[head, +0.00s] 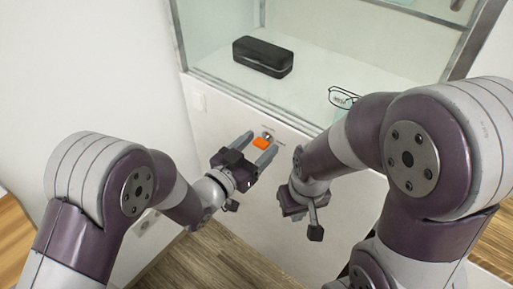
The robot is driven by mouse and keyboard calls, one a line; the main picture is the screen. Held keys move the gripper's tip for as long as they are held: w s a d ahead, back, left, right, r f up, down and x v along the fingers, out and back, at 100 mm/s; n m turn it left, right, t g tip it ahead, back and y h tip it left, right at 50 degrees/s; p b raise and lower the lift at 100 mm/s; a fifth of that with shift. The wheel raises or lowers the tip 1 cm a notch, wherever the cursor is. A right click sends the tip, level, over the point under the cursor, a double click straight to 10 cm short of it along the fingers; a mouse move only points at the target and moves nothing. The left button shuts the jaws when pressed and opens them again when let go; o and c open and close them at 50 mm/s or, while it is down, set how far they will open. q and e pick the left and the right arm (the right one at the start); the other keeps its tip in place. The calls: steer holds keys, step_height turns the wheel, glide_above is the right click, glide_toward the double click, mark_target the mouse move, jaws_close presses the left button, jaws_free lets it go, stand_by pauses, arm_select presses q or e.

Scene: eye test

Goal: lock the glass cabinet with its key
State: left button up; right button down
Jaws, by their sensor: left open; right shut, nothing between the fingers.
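The glass cabinet (228,120) has a white lower front panel and a glass case above it. A key with an orange head (260,143) is at a small silver lock (267,135) on the panel. It appears to be in the lock, but the shaft is hidden. My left gripper (262,141) is open, with its fingers on either side of the orange head. I cannot tell whether they touch it. My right gripper (316,234) is shut and empty, pointing down to the right of the key and away from it.
Inside the case, a black glasses case (263,56) and a pair of glasses (343,97) rest on the white shelf. Wooden floor (225,262) lies below.

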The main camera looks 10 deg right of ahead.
arm_select(q)
steer(key=shift+c, duration=0.3)
steer(key=c, duration=1)
